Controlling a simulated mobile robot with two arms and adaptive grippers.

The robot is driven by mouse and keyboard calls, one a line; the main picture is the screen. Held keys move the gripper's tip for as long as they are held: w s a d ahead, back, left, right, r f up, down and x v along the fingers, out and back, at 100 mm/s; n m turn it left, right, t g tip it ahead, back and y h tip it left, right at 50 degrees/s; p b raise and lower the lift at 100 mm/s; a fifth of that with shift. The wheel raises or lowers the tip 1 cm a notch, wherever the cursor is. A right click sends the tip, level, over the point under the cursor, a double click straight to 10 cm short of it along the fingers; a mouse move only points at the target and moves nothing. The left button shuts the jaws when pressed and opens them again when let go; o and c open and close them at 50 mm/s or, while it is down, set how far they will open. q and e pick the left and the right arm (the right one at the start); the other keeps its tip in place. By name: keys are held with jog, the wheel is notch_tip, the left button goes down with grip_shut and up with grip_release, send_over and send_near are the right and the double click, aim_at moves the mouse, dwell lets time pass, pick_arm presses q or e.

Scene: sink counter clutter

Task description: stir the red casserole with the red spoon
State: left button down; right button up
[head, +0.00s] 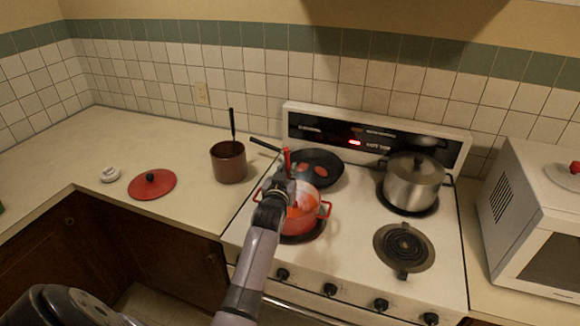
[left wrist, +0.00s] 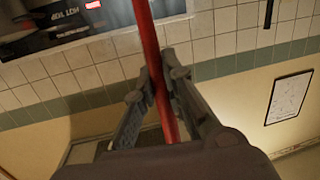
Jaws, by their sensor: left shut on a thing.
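The red casserole (head: 303,226) stands on the front left burner of the stove, with a handle showing at its right side. My left gripper (head: 283,178) is over the casserole and hides part of it. It is shut on the red spoon (head: 287,158), whose handle rises above the fingers. In the left wrist view the red spoon (left wrist: 149,40) runs between the two fingers of the left gripper (left wrist: 158,88). The spoon's lower end is hidden in the head view. My right gripper is not in view.
A black frying pan (head: 320,165) with red pieces sits behind the casserole. A steel pot (head: 412,188) is on the back right burner. The front right burner (head: 404,248) is bare. A brown pot (head: 228,164) and a red lid (head: 152,184) are on the left counter. A microwave (head: 535,215) stands right.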

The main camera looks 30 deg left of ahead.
aim_at(285, 151)
pick_arm(q)
jog(key=shift+w+a+f, duration=0.1)
jog(key=shift+s+r+p, duration=0.15)
jog(key=shift+r+p, duration=0.45)
jog(key=shift+r, duration=0.2)
jog(key=shift+s+r+p, duration=0.15)
jog(key=shift+r+p, duration=0.4)
jog(key=shift+r, duration=0.35)
jog(key=shift+s+d+r, duration=0.1)
jog(key=shift+s+r, duration=0.1)
jog(key=shift+r, duration=0.6)
jog(key=shift+s+d+r, duration=0.1)
jog(key=shift+s+r, duration=0.05)
jog(key=shift+r, duration=0.6)
jog(key=shift+s+r, duration=0.2)
jog(key=shift+r, duration=0.6)
jog(key=shift+r, duration=2.5)
